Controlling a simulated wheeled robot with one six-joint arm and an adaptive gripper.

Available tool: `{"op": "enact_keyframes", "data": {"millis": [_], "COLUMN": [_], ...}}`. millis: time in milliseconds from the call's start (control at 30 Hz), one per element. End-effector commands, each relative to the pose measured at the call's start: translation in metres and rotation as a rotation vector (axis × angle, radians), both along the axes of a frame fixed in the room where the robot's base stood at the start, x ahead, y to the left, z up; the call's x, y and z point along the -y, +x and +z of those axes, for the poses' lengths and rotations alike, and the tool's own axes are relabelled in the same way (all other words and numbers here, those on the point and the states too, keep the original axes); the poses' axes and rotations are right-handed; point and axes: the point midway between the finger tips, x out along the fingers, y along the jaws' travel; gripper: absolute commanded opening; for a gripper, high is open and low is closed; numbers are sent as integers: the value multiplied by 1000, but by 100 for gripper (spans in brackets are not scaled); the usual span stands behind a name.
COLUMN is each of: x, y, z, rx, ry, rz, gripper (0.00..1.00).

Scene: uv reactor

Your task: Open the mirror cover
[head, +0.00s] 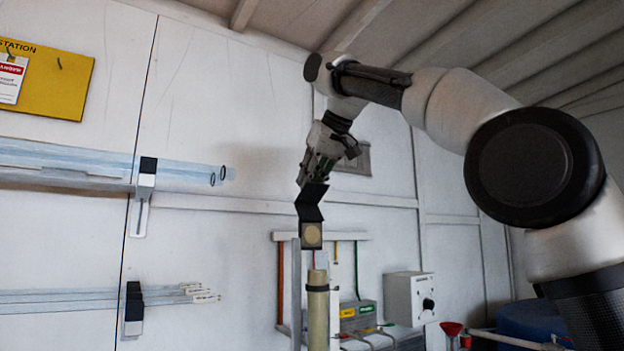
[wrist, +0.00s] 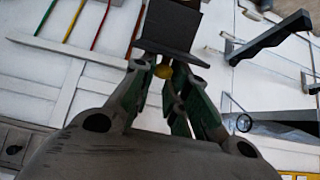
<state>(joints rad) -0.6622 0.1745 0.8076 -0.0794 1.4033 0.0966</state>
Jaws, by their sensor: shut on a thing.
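A dark, folded plate that appears to be the mirror cover (head: 309,210) hangs below my gripper (head: 314,177) in the head view. The exact contact is partly hidden by the fingers.
Clear tubes (head: 90,164) rest on a wall bracket (head: 144,185) at left, with thinner rods (head: 80,299) below. A rack with coloured lines (head: 345,236), a white control box (head: 409,298) and a red funnel (head: 451,329) stand to the right.

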Motion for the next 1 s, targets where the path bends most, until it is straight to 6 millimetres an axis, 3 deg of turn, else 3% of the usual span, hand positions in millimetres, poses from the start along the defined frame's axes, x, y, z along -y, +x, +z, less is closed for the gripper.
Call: {"op": "enact_keyframes", "data": {"millis": [67, 100, 200, 567, 1000], "x": [-4, -4, -3, 0, 22], "y": [4, 4, 4, 0, -37], "z": [-6, -6, -5, 1, 48], "rx": [-6, -6, -5, 1, -1], "ry": [-4, -4, -3, 1, 0], "rz": [1, 1, 1, 0, 1], "gripper": [0, 21, 38, 38, 38]}}
